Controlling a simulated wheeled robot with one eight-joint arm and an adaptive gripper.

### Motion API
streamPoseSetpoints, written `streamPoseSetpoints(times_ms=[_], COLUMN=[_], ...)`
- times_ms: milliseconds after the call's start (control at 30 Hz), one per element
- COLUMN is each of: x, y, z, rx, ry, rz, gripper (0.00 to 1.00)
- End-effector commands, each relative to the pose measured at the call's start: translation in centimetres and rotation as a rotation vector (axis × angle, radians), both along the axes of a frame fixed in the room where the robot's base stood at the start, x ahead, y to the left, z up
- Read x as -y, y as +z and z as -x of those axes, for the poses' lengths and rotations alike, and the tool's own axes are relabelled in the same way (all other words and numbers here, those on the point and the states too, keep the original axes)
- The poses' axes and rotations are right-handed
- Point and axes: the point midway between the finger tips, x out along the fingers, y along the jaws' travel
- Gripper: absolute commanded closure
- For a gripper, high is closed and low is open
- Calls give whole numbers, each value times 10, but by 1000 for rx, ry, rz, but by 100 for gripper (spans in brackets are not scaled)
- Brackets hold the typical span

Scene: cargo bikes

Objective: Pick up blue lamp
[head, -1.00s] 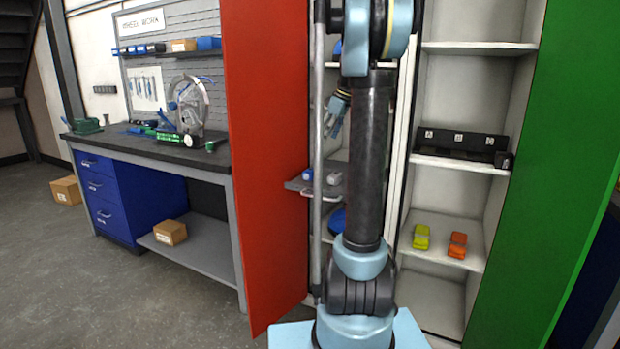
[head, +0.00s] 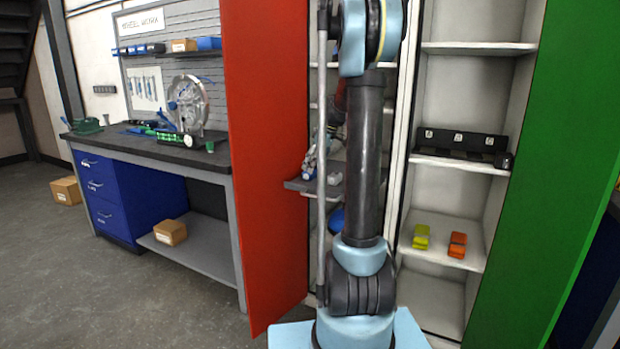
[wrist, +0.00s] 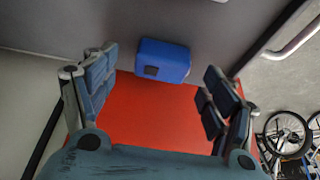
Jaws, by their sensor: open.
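In the head view my gripper (head: 310,160) is at the pull-out grey shelf (head: 297,186) of the cabinet, partly behind my arm. The lamp cannot be made out clearly there.
The open red door (head: 265,170) stands close on the left. A yellow item (head: 421,237) and an orange item (head: 457,245) lie in the right-hand compartment.

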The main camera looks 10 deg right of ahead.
Motion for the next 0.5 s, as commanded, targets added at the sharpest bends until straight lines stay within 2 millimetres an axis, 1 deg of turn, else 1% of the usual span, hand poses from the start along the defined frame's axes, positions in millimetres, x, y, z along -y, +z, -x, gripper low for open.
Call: streamPoseSetpoints(times_ms=[33, 100, 233, 333, 500], x=[-4, -7, -11, -12, -12], y=[-7, -16, -29, -33, -33], z=[-1, -2, -5, -6, -6], rx=[0, 0, 0, 0, 0], ry=[1, 1, 1, 1, 0], rz=[0, 0, 0, 0, 0], gripper=[22, 22, 22, 22, 22])
